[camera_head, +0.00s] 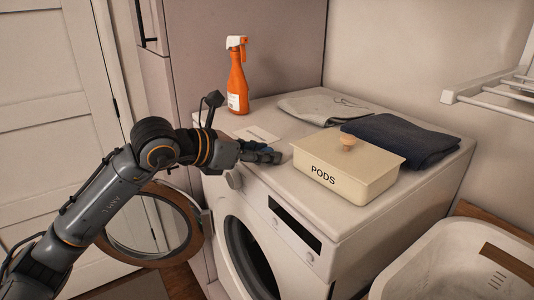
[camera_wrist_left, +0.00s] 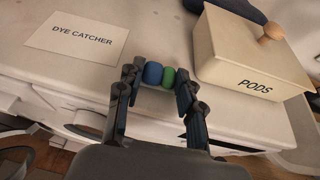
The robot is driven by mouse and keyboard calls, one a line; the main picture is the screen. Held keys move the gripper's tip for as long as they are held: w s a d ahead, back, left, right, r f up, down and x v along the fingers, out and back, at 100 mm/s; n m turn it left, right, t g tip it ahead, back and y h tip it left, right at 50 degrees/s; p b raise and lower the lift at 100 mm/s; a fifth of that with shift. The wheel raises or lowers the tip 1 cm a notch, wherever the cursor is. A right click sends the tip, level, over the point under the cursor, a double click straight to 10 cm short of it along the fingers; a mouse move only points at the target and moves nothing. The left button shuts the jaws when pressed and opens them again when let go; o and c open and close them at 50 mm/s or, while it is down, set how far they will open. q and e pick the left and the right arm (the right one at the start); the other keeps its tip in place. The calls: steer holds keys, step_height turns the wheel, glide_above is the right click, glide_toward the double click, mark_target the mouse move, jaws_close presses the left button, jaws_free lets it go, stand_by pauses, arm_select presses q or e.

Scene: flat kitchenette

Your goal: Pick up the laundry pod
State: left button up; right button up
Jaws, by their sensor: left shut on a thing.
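The laundry pod (camera_wrist_left: 153,73) is blue and green and shows in the left wrist view between the two fingers. My left gripper (camera_head: 270,157) is shut on it, over the washing machine's top near its front edge. In the left wrist view the fingers (camera_wrist_left: 157,80) touch the pod from both sides. The head view does not show the pod clearly, as the gripper hides it. I cannot tell whether the pod still touches the machine top. My right gripper is in neither view.
A cream lidded box marked PODS (camera_head: 345,177) stands right of the gripper on the washing machine (camera_head: 300,225). A DYE CATCHER card (camera_wrist_left: 78,40) lies to the left. An orange spray bottle (camera_head: 237,82), grey cloth (camera_head: 325,108) and dark folded cloth (camera_head: 405,139) are behind. The round door (camera_head: 185,215) hangs open.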

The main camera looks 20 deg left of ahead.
arm_select(q)
steer(key=shift+r, duration=0.15)
steer(key=shift+r, duration=0.3)
step_height(320, 180, up, 2)
steer(key=shift+r+b, duration=0.1)
steer(key=shift+b, duration=0.4)
steer(key=s+a+r+b, duration=0.2)
steer(key=s+a+r, duration=0.4)
steer(key=s+r, duration=0.4)
steer(key=shift+s+b, duration=0.3)
steer(key=shift+s, duration=1.1)
steer(key=shift+d+f, duration=0.1)
